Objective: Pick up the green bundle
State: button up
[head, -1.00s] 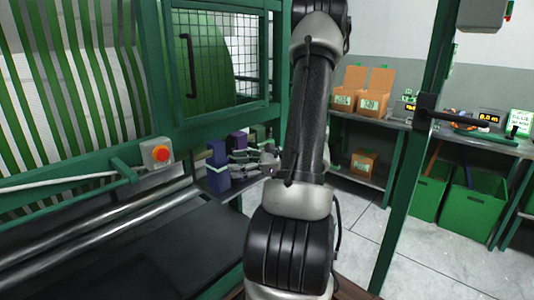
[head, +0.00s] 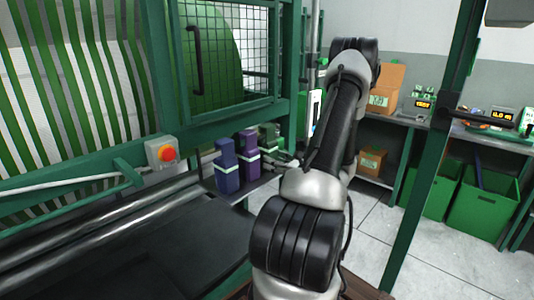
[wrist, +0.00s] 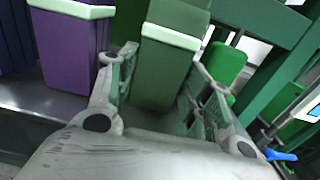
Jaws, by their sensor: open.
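The green bundle (head: 268,138) stands upright with a pale band, at the far end of a row on a low shelf. In the wrist view the green bundle (wrist: 162,78) is between the two fingers of my gripper (wrist: 163,62). The fingers are open, one on each side of it; I cannot tell whether either touches it. In the head view my gripper (head: 284,163) is small and partly hidden by my arm, close to the bundle's front.
A purple bundle (head: 246,158) and a blue bundle (head: 227,170) stand beside it; the purple one (wrist: 72,50) is just left of the left finger. A green machine frame (head: 240,112) rises behind. Dark rollers and a red button (head: 167,154) are at left.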

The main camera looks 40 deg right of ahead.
aim_at(271, 136)
jog(key=w, duration=0.4)
jog(key=shift+a+f, duration=0.2)
jog(key=shift+f, duration=0.15)
jog(key=c, duration=0.8)
jog(key=shift+o, duration=0.2)
jog(key=shift+r, duration=0.15)
notch_tip(271, 136, up, 10)
jog(key=shift+f, duration=0.1)
jog(key=shift+s+a, duration=0.1)
